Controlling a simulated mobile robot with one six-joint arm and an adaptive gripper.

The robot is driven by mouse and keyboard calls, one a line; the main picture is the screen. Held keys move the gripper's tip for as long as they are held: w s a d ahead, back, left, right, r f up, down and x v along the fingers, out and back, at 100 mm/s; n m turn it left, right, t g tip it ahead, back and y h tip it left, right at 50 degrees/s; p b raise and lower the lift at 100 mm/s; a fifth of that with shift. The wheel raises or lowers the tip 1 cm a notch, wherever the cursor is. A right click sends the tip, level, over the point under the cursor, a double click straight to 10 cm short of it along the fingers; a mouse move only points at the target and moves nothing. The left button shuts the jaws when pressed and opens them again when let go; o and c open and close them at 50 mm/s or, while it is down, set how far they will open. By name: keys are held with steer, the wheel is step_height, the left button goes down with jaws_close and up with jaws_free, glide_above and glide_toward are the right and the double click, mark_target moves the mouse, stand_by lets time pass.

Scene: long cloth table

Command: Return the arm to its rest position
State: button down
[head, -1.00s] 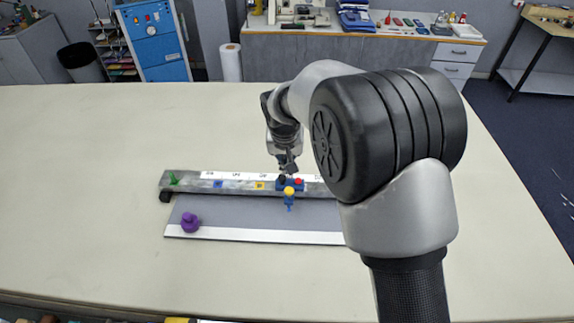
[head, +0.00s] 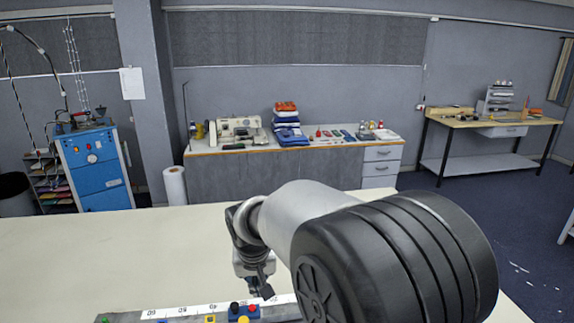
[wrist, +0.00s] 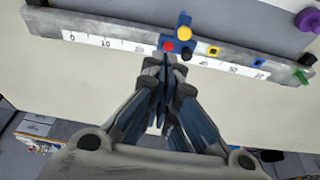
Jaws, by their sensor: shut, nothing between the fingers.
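My gripper (wrist: 163,95) is shut with nothing between its fingers. In the wrist view its fingertips point toward the grey rail with a white number scale (wrist: 115,43), and they appear above the cloth beside it. In the head view my gripper (head: 262,288) hangs over the table just behind the rail (head: 185,311), close to a blue block (head: 238,313) with red and black knobs. The wrist view also shows this blue block (wrist: 180,36), with a yellow knob. My arm fills the lower right of the head view and hides part of the rail.
The cream cloth table (head: 90,255) is clear to the left and behind the rail. A purple knob (wrist: 308,20) lies near the rail's end. Beyond the table stand a grey counter (head: 270,178) with a sewing machine, a blue cabinet (head: 95,170) and a white roll (head: 175,186).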

steer(key=s+d+r+m+b, duration=0.1)
steer(key=s+d+r+b, duration=0.4)
steer(key=s+d, duration=0.75)
steer(key=s+d+f+b, duration=0.1)
steer(key=s+d, duration=0.4)
steer(key=s, duration=0.3)
steer(key=s+d+f+t+b, duration=0.1)
steer(key=s+d+f, duration=0.1)
steer(key=s+d, duration=0.3)
steer(key=s, duration=0.4)
steer(key=shift+s+f+m+b, duration=0.15)
steer(key=shift+f+m+b, duration=0.05)
steer(key=shift+m+b, duration=0.2)
